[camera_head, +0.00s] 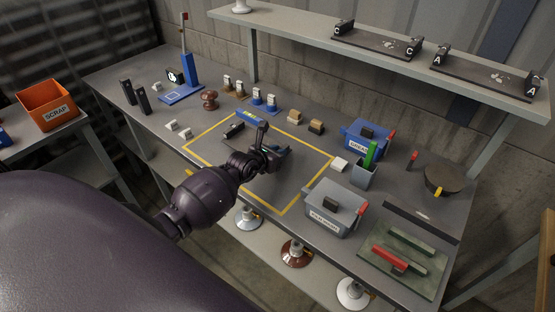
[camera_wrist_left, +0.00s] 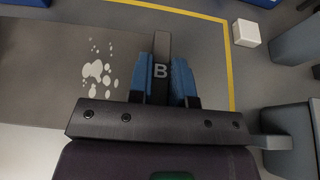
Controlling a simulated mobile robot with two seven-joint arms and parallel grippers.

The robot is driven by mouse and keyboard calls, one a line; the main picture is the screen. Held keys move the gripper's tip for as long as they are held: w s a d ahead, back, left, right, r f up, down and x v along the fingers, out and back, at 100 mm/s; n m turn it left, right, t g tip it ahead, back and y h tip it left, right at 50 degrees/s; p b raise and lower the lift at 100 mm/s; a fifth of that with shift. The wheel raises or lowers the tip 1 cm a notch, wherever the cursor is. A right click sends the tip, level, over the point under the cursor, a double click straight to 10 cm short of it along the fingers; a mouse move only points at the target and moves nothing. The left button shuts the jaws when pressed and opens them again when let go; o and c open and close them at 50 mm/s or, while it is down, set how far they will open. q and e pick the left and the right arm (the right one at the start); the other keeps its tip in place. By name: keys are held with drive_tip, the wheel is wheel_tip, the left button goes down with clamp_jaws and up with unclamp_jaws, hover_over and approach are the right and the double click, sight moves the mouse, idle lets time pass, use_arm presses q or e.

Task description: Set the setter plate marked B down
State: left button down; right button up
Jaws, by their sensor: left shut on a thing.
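The setter plate marked B is a dark grey plate with white spots (camera_wrist_left: 60,75) in the left wrist view. Its upright dark handle with a white B (camera_wrist_left: 161,71) is between the blue fingertips of my left gripper (camera_wrist_left: 163,82), which is shut on it. In the head view my left gripper (camera_head: 266,157) is over the yellow-outlined square (camera_head: 285,195) on the bench. My gripper and arm hide much of the plate there; a dark handle (camera_head: 234,130) shows beyond it. I cannot tell whether the plate touches the bench. My right gripper is not in view.
Plates marked C (camera_head: 375,43) and A (camera_head: 485,78) lie on the upper shelf. A grey lidded box (camera_head: 330,208), a blue box (camera_head: 366,137) and a white block (camera_head: 339,164) stand right of the square. Small blocks and a blue stand (camera_head: 187,80) are behind. The square's front part is clear.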

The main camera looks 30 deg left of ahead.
use_arm(q)
wheel_tip(320, 180, down, 2)
drive_tip(key=shift+w+f, duration=0.1)
drive_tip(key=shift+f, duration=0.15)
drive_tip(key=c, duration=1.5)
unclamp_jaws()
drive_tip(key=shift+f+b, duration=0.25)
drive_tip(key=shift+b, duration=0.05)
drive_tip(key=o, duration=0.5)
drive_tip(key=shift+c, duration=0.2)
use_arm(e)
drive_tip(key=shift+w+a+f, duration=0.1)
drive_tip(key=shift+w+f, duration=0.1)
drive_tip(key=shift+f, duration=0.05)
use_arm(q)
drive_tip(key=shift+r, duration=0.1)
